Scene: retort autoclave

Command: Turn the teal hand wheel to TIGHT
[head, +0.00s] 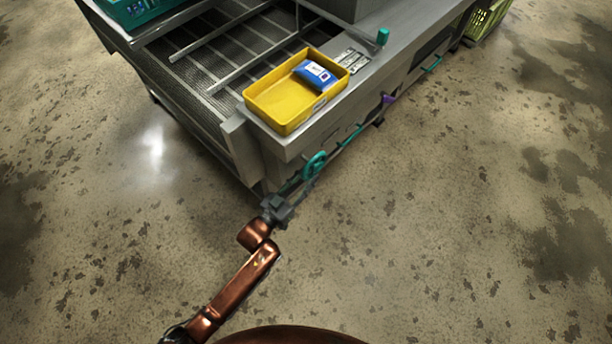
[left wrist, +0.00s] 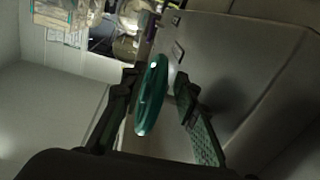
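The teal hand wheel (head: 314,165) is on the near end of the grey machine's side, below the yellow tray. My left gripper (head: 297,192) reaches toward it from the lower left in the head view. In the left wrist view the hand wheel (left wrist: 152,95) appears nearly edge-on between the two fingers of my left gripper (left wrist: 156,90). The fingers are apart, with a visible gap between the wheel and the right finger. Contact with the left finger cannot be told. No TIGHT marking is readable. My right gripper is not in view.
A yellow tray (head: 267,111) with a blue packet (head: 314,74) sits on the machine's top (head: 372,45) above the wheel. A teal knob (head: 382,37) stands farther back. A green crate (head: 485,20) is at the upper right. The floor around is clear.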

